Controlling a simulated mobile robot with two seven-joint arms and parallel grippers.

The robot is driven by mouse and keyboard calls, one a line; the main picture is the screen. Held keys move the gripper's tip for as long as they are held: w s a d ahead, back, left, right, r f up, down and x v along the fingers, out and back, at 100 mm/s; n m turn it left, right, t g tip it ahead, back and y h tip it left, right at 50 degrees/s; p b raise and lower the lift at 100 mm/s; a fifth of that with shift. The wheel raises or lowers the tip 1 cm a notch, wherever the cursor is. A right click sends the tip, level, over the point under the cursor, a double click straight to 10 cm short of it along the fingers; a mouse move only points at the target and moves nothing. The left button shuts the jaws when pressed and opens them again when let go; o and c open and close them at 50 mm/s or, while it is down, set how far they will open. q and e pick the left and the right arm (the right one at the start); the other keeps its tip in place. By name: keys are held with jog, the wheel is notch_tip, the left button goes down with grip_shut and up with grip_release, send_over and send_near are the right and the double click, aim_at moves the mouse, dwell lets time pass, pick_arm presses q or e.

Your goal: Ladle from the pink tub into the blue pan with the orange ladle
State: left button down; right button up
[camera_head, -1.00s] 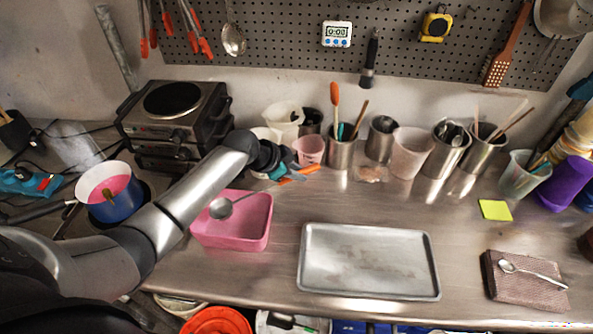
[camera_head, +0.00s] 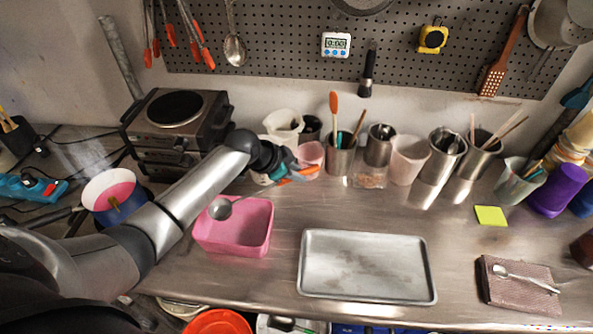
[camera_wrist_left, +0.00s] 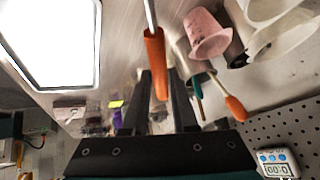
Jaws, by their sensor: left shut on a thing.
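The pink tub (camera_head: 236,243) stands on the steel bench left of centre. The blue pan (camera_head: 104,212), white inside with pink liquid, is at the left, partly behind my left arm. My left gripper (camera_head: 287,173) is shut on the orange handle of the ladle (camera_head: 220,209). The ladle's steel bowl shows at the tub's left part; its height against the rim is unclear. In the left wrist view the orange handle (camera_wrist_left: 155,62) lies between the fingers (camera_wrist_left: 160,90). My right gripper is out of view.
A double hotplate (camera_head: 178,122) stands behind the arm. Several cups and utensil holders, such as a steel one (camera_head: 340,160), line the wall behind the gripper. A metal tray (camera_head: 367,292) lies right of the tub, with bare bench between them.

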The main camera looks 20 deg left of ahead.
pick_arm(q)
jog(key=shift+r+p, duration=0.6)
jog(key=shift+p, duration=0.25)
jog(key=shift+r+g+y, duration=0.35)
jog(key=shift+g+y, duration=0.05)
jog(key=shift+y, duration=0.1)
dwell(0.4)
